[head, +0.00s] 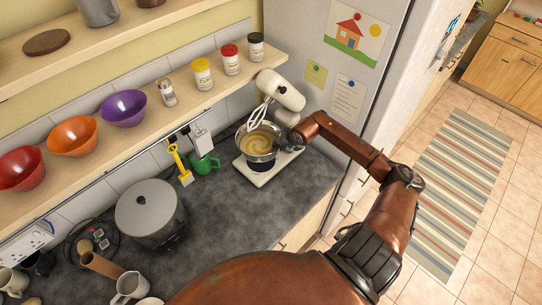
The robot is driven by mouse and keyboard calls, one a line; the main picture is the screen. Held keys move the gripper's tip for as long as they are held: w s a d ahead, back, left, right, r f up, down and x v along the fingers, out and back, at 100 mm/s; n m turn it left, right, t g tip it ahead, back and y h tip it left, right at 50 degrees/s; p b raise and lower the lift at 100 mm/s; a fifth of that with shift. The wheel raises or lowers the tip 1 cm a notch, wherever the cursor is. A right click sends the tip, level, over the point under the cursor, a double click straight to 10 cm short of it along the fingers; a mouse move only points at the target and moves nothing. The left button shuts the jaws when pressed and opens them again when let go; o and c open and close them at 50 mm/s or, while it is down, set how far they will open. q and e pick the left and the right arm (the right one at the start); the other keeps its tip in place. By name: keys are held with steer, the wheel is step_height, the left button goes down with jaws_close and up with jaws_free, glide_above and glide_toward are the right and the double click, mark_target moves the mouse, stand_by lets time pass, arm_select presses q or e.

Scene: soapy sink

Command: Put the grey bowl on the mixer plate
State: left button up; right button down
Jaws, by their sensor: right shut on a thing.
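The grey bowl (250,154), with tan batter inside, is at the mixer, over the mixer plate (262,174) on the white base. I cannot tell whether the bowl touches the plate or hangs slightly above it. My right gripper (281,144) is shut on the bowl's right rim; its fingertips are small and partly hidden. The white mixer (279,91) has its head tilted up, with the whisk (260,112) above the bowl's back side. My left gripper is not in view.
A grey lidded pot (148,210) stands left on the dark counter (235,215). A green cup (206,164) and yellow spatula (181,165) are left of the mixer. A shelf with bowls and jars runs behind. The fridge (335,85) stands right of the mixer.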

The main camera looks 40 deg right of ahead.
steer(key=shift+d+f, duration=0.1)
steer(key=shift+f, duration=0.8)
steer(key=shift+f+p, duration=0.5)
steer(key=shift+f, duration=1.5)
steer(key=c, duration=1.9)
jaws_free()
steer(key=shift+c, duration=0.2)
steer(key=shift+s, duration=0.1)
steer(key=b+v, duration=0.1)
steer(key=v, duration=1.1)
steer(key=shift+b, duration=0.3)
